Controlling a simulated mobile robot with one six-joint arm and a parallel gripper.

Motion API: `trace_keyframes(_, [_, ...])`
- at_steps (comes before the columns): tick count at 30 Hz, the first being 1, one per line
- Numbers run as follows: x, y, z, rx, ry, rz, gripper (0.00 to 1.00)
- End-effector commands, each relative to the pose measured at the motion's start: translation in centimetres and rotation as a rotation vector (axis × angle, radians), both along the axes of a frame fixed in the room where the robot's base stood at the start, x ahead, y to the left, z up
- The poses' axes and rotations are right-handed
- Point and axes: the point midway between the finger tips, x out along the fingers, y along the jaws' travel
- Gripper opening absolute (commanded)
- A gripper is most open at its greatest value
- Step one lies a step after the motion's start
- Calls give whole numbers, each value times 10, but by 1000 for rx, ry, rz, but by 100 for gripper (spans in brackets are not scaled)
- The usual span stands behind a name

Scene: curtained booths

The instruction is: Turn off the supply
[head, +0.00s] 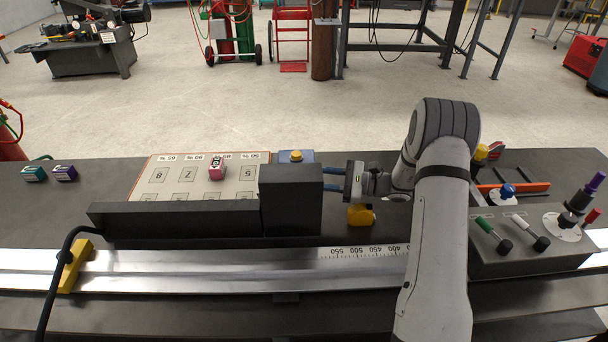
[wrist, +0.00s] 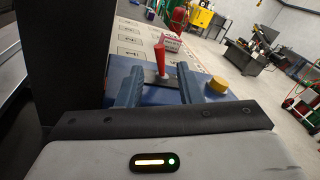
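A blue box (head: 285,157) with a yellow knob (head: 296,155) stands behind a dark block; the block hides most of it in the head view. In the wrist view the blue box (wrist: 205,97) carries a red lever (wrist: 160,57) on a dark plate and the yellow knob (wrist: 217,85). The lever stands roughly upright. My gripper (head: 330,179) points left at the box. In the wrist view its blue fingers (wrist: 158,88) are apart, one on each side of the lever, and nothing is gripped. I cannot tell whether either finger touches the lever.
The dark block (head: 291,200) stands close beside the fingers. A board with numbered squares (head: 145,187) bears a pink box (head: 217,167). A yellow object (head: 361,215) lies below my gripper. A control box with levers (head: 510,262) stands right. A metal rail (head: 200,270) runs along the front.

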Motion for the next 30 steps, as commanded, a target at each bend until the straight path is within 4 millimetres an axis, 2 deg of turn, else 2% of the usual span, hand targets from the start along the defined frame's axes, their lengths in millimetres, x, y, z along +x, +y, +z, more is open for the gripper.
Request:
trace_keyframes(3, [4,23,1,-1,1,2,33])
trace_keyframes(9, [10,46,1,0,1,-2,33])
trace_keyframes(13, [11,52,0,0,1,-4,33])
trace_keyframes(21, [12,53,0,-1,1,-5,33])
trace_keyframes(30, [12,52,0,-1,1,-5,9])
